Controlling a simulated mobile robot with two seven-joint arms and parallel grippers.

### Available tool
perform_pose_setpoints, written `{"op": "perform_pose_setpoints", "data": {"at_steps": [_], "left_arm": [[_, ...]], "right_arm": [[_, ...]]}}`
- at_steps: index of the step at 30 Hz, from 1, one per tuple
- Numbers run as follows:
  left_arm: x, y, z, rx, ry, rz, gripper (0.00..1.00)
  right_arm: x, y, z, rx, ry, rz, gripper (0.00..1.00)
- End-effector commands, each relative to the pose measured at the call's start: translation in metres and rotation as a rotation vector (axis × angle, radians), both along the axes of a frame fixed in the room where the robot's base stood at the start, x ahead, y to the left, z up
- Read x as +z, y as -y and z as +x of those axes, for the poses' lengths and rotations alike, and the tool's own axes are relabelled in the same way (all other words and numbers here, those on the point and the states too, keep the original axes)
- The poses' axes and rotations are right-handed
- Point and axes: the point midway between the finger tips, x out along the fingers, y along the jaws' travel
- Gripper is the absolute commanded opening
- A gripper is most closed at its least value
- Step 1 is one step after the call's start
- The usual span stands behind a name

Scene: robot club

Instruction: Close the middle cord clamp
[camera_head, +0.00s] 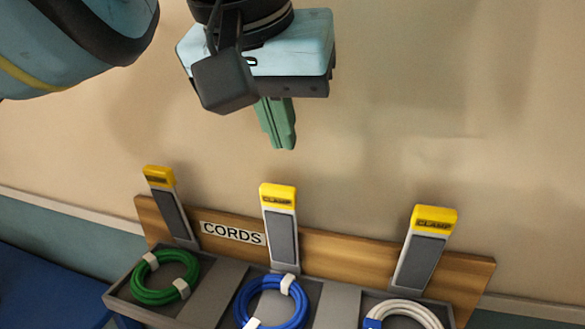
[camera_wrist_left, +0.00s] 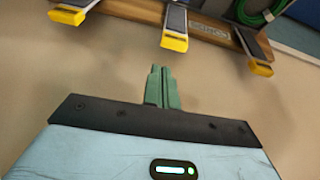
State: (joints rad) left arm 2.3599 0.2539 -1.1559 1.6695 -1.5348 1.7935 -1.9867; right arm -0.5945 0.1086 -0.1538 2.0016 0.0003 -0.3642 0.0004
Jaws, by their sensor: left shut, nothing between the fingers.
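The middle cord clamp (camera_head: 281,226) is a grey lever with a yellow tip, standing raised from the wooden board above the blue cord coil (camera_head: 271,303). It also shows at the top of the left wrist view (camera_wrist_left: 174,27). My left gripper (camera_head: 284,147) has green fingers pressed together, empty, above the middle clamp's yellow tip in the head view and apart from it. The fingers show in the left wrist view (camera_wrist_left: 159,68), pointing towards the clamps. My right gripper is not in view.
The left clamp (camera_head: 170,205) and right clamp (camera_head: 425,248) also stand raised, beside a green coil (camera_head: 152,294) and a white coil (camera_head: 432,318). The wooden board (camera_head: 340,254) carries a CORDS label (camera_head: 233,233). The grey tray (camera_head: 205,296) lies below. A blue surface (camera_head: 45,285) is at lower left.

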Motion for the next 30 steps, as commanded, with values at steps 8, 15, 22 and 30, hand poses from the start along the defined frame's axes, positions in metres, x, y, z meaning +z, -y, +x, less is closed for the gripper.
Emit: {"op": "perform_pose_setpoints", "data": {"at_steps": [8, 15, 22, 30], "left_arm": [[0.008, -0.006, 0.002, 0.006, 0.042, 0.038, 0.0], [-0.01, -0.003, 0.011, 0.007, 0.037, 0.038, 0.0], [-0.044, 0.003, 0.029, 0.007, 0.037, 0.037, 0.0], [-0.072, 0.008, 0.044, 0.006, 0.039, 0.036, 0.0]], "right_arm": [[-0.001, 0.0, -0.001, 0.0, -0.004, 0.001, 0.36], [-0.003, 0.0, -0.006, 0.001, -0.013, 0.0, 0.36], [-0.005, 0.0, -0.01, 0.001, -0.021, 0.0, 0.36], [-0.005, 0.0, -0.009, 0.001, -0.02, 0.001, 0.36]]}}
